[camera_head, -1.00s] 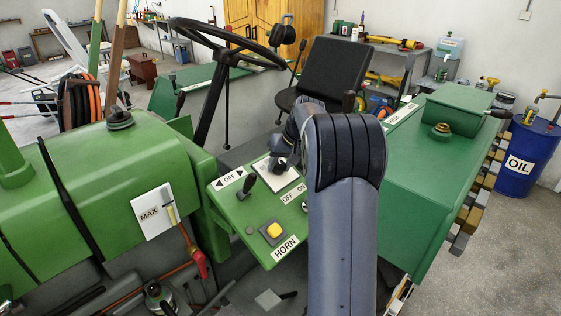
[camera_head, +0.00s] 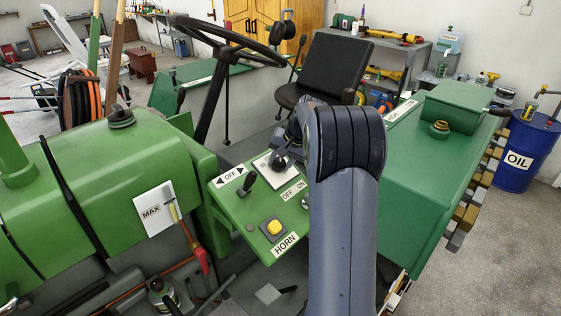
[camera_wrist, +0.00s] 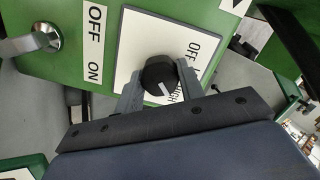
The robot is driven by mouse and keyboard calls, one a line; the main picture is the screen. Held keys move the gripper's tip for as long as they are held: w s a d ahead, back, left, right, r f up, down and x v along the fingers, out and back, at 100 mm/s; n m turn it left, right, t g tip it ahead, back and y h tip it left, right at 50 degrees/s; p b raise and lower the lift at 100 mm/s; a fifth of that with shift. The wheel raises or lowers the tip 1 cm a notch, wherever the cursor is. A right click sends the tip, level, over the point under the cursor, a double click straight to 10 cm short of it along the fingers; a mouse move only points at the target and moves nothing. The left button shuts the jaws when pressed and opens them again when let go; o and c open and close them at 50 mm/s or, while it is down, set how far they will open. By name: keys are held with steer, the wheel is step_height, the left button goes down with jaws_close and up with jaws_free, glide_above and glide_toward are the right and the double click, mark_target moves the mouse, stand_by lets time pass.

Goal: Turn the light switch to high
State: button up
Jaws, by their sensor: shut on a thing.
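The pointer mark faces down and slightly right in that view. The rest of the lettering is hidden behind the knob and fingers. In the head view the white plate (camera_head: 268,165) lies on the green panel (camera_head: 237,210), with my gripper (camera_head: 280,160) over it.
Close by on the panel are a black lever (camera_head: 249,181) at an "OFF" label and a yellow horn button (camera_head: 273,228). The steering wheel (camera_head: 225,40) rises behind.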

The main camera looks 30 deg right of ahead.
steer(key=o, duration=1)
steer(key=shift+r, duration=0.1)
steer(key=b+v, duration=0.2)
steer(key=v, duration=0.8)
steer(key=shift+s+d+r, duration=0.15)
steer(key=shift+s+r, duration=0.05)
steer(key=shift+r, duration=0.05)
steer(key=p+x, duration=0.2)
steer(key=x, duration=0.8)
steer(key=shift+w+a+f, duration=0.2)
steer(key=shift+f, duration=0.25)
steer(key=shift+n, duration=0.3)
